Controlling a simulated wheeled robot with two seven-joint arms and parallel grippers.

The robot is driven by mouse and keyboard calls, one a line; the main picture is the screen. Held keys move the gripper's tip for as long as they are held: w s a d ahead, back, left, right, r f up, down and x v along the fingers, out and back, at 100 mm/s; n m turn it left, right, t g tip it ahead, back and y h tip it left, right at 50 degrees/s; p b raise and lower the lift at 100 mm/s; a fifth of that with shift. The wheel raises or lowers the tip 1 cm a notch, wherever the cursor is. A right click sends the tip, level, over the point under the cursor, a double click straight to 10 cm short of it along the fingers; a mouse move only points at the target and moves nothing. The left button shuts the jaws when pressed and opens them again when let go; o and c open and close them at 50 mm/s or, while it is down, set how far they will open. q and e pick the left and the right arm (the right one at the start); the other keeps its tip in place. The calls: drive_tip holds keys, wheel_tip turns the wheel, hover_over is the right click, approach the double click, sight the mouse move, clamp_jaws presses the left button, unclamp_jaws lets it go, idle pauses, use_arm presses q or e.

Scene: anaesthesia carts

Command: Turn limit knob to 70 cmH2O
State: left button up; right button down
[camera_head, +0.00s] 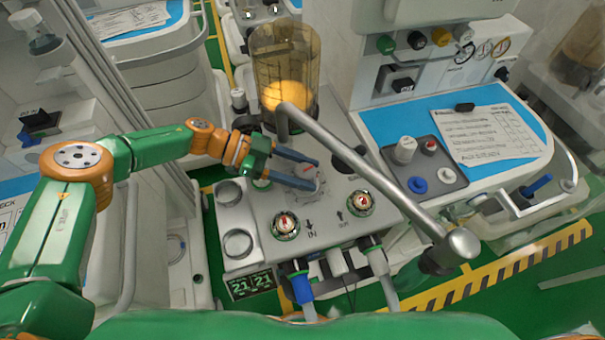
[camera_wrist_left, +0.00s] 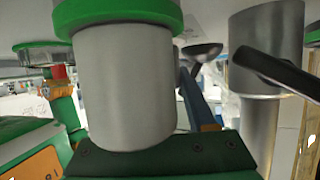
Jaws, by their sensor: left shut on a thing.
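The limit knob (camera_head: 307,171), pale with a red mark on top, sits on the grey top panel (camera_head: 264,212) of the middle machine in the head view. My left gripper (camera_head: 316,175) reaches in from the left, with its two blue-grey fingers on either side of the knob, shut on it. The fingers partly hide the knob, and I cannot read its scale. In the left wrist view, a grey cylinder with a green rim (camera_wrist_left: 125,88) fills the near foreground and hides most of the fingers and the knob. My right gripper is not in view.
A clear amber canister (camera_head: 284,75) with a yellow part inside stands behind the gripper. A metal tube (camera_head: 375,178) slants across the panel just right of it. Two red-marked valves (camera_head: 286,225) (camera_head: 360,203) sit in front. A blue worktop (camera_head: 400,122) lies to the right.

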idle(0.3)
use_arm(q)
drive_tip(key=o, duration=1.2)
drive_tip(key=shift+d, duration=0.1)
drive_tip(key=shift+o, duration=0.9)
drive_tip(key=shift+d, duration=0.15)
